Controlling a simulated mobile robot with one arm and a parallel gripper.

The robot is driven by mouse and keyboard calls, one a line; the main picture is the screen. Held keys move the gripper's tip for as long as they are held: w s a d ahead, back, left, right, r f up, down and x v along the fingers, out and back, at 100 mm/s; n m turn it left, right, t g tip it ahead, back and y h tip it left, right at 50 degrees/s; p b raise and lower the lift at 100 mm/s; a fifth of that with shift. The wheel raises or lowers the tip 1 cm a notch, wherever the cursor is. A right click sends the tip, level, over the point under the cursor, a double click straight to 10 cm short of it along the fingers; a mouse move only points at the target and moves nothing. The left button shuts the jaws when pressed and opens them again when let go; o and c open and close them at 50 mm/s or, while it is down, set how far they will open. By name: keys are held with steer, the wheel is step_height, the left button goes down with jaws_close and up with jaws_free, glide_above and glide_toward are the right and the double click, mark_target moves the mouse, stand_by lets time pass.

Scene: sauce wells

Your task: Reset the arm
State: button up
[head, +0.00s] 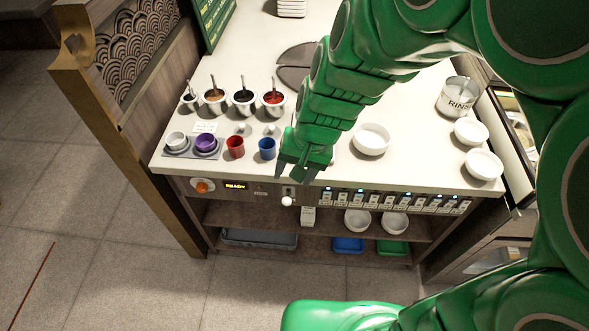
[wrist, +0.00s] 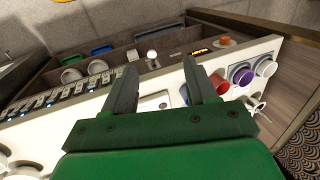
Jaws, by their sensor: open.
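My green gripper (head: 301,172) hangs over the front edge of the counter (head: 325,165), near the white ball-shaped knob (head: 287,201) on the front panel. In the wrist view its two dark fingers (wrist: 163,85) stand apart with nothing between them. The white knob (wrist: 152,54) shows beyond the fingertips there. My arm reaches in from the right and hides part of the counter's middle.
A blue cup (head: 267,149) and red cup (head: 235,147) stand left of my gripper. A purple cup (head: 205,142) sits on a grey tray. Several sauce pots (head: 243,101) with ladles stand behind. White bowls (head: 371,139) and a "RINSE" pot (head: 458,97) stand right.

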stand_by(0.3)
steer(key=s+d+r+g+h, duration=0.1)
steer(key=s+d+r, duration=0.3)
steer(key=s+d, duration=0.4)
steer(key=s+d+r+h, duration=0.2)
steer(key=s+d+r, duration=0.2)
steer(key=s+d, duration=0.4)
steer(key=d, duration=0.2)
steer(key=shift+d+r+g, duration=0.25)
steer(key=shift+d+g, duration=0.15)
steer(key=shift+s, duration=0.1)
stand_by(0.4)
